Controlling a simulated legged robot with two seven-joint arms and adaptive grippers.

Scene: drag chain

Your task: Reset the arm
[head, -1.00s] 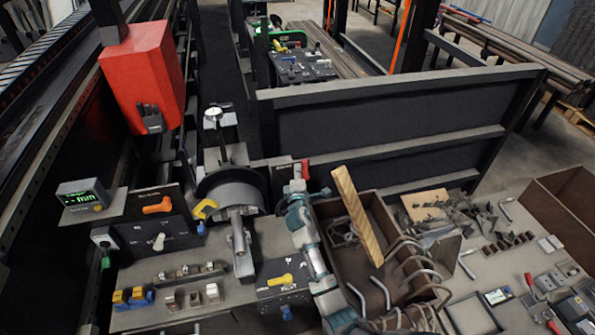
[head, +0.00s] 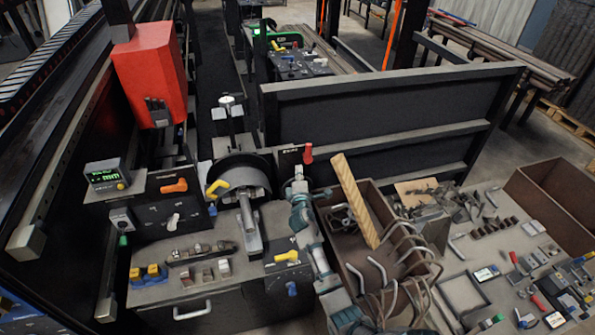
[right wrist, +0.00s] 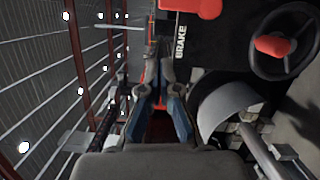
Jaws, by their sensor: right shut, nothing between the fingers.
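My right arm, with teal and pale joints, rises from the bottom middle of the head view. My right gripper (head: 298,176) is at its far end, small, just in front of a dark panel (head: 288,160) with a red lever (head: 308,153). In the right wrist view the gripper (right wrist: 158,62) shows its two fingers converging at the tips, shut and empty. A red handle (right wrist: 192,7) beside a "BRAKE" label lies ahead of the fingertips, apart from them. My left gripper is not in view.
A brown bin (head: 354,274) with a wooden stick (head: 354,200) and bent metal rods stands right of the arm. A round chute (head: 240,170) and a yellow-lever box (head: 286,268) stand left. A black barrier (head: 390,110) is behind. A handwheel (right wrist: 272,45) shows in the wrist view.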

